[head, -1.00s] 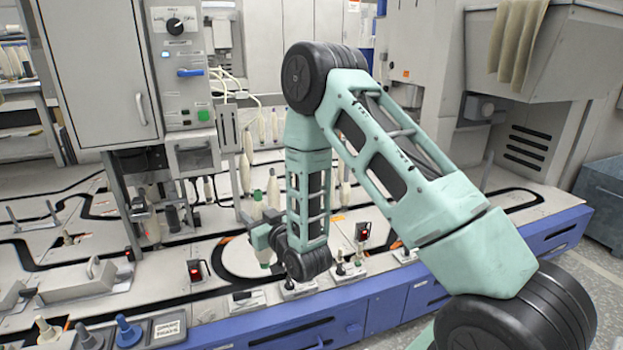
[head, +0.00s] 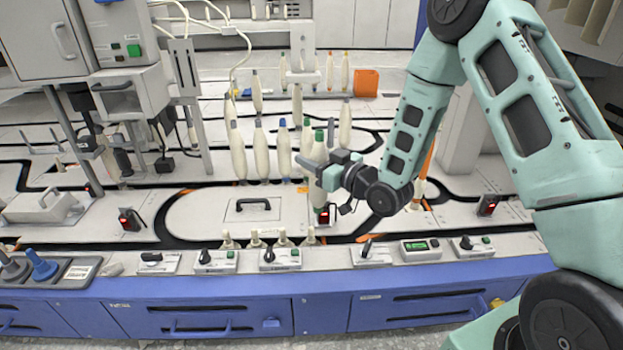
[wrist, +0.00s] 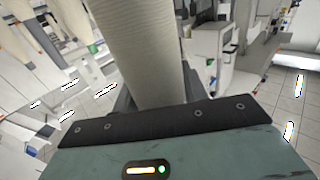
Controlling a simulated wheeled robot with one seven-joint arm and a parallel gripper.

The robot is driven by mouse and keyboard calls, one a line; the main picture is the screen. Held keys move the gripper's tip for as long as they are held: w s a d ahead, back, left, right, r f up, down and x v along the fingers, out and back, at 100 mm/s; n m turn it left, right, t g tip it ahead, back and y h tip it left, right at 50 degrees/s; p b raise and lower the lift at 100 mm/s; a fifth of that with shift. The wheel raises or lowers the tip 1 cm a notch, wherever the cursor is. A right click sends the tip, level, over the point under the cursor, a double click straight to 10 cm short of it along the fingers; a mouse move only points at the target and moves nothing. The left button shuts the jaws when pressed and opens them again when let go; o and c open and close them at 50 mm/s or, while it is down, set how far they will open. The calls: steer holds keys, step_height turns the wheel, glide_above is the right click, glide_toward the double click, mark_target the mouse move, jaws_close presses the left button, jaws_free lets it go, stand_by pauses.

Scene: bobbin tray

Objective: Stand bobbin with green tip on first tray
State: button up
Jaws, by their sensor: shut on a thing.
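My gripper (head: 318,170) is shut on a cream bobbin (head: 318,152) with a green tip at its top. The bobbin looks about upright, and its lower part shows beneath the jaws. In the wrist view the ribbed cream bobbin (wrist: 142,50) fills the space between the jaws; its tip is out of that view. Short pale pegs (head: 255,239) stand in a row at the front of the bench. I cannot tell which part is the first tray, or whether the held bobbin's base touches anything.
Several cream bobbins (head: 238,152) with grey, blue and other tips stand to the left and behind. A flat panel with a black handle (head: 253,205) lies in front. Switch boxes (head: 282,258) line the front edge. A red-lit post (head: 323,214) stands close below my gripper.

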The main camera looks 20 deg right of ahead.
steer(key=s+a+f+n+g+y+b, duration=0.2)
steer(key=a+f+n+g+y+b, duration=0.1)
steer(key=f+b, duration=0.3)
steer(key=shift+s+a+f+n+y+b, duration=0.25)
steer(key=shift+f+y+b, duration=0.2)
steer(key=shift+y, duration=0.45)
steer(key=shift+w+d+f, duration=0.1)
steer(key=shift+f, duration=0.4)
stand_by(1.4)
steer(key=o, duration=0.7)
steer(key=shift+o, duration=0.2)
steer(key=v, duration=1.1)
stand_by(0.5)
